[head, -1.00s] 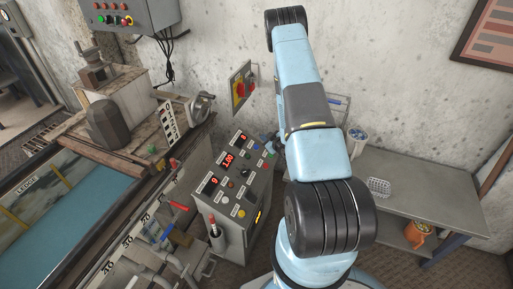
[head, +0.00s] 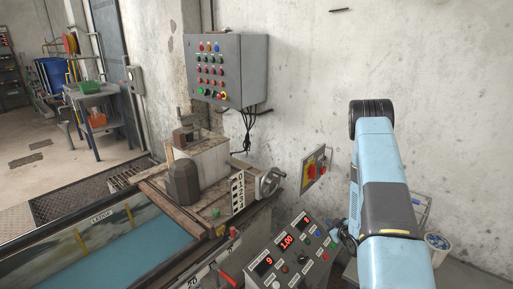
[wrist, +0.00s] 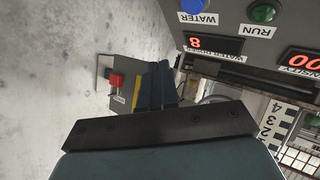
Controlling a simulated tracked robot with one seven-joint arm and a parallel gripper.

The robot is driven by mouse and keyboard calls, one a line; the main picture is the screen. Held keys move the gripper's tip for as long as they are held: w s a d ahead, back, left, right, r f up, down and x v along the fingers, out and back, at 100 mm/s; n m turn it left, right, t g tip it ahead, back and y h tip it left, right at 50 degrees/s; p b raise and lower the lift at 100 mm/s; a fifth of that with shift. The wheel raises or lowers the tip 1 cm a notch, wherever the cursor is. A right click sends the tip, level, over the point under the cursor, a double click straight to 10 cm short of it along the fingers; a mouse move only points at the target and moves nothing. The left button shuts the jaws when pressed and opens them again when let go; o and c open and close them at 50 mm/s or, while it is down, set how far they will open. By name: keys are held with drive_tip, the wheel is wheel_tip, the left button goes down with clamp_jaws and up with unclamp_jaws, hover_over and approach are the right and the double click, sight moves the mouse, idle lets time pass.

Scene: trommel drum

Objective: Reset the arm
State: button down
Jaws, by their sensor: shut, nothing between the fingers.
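My light blue arm (head: 378,190) stands at the right of the head view and bends down toward the control console. My gripper (wrist: 157,84) shows in the wrist view with its dark fingers together and nothing held. In the head view it is mostly hidden behind my arm, beside the console's right edge. The console (head: 292,258) has red number displays, coloured buttons and knobs. In the wrist view the console panel (wrist: 235,25) appears upside down, with a blue WATER button and a green RUN button close by. I cannot tell whether the gripper touches the console.
A red and yellow switch (head: 314,168) is on the wall left of my arm. A grey control box (head: 226,70) hangs above a machine with a handwheel (head: 269,182). A blue-surfaced trough (head: 135,250) lies at lower left. Open floor (head: 40,165) shows farther left.

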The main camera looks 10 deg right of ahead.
drive_tip(key=w+a+r+m+g+h, duration=0.1)
drive_tip(key=w+r, duration=0.1)
drive_tip(key=r, duration=0.7)
drive_tip(key=w+r+g+h, duration=0.1)
drive_tip(key=w+r, duration=0.1)
drive_tip(key=r, duration=0.7)
drive_tip(key=s+a+r+m+g+h, duration=0.1)
drive_tip(key=s+a+r, duration=0.15)
drive_tip(key=r, duration=0.65)
drive_tip(key=s+a+r+m+g, duration=0.15)
drive_tip(key=s+r, duration=0.25)
drive_tip(key=r, duration=0.4)
drive_tip(key=s+a+r+m+g, duration=0.1)
drive_tip(key=s+a+r, duration=0.2)
drive_tip(key=s+r, duration=0.35)
drive_tip(key=s+a+r+m, duration=0.1)
drive_tip(key=s+a+r, duration=0.2)
drive_tip(key=s+r, duration=0.4)
drive_tip(key=s+a+r+g, duration=0.1)
drive_tip(key=s+a, duration=0.2)
drive_tip(key=s, duration=0.6)
drive_tip(key=s+a+r+g+y, duration=0.1)
drive_tip(key=s+a, duration=0.1)
drive_tip(key=s, duration=0.8)
drive_tip(key=shift+a+r+m, duration=0.25)
drive_tip(key=shift+a+m, duration=0.1)
drive_tip(key=shift+a, duration=0.05)
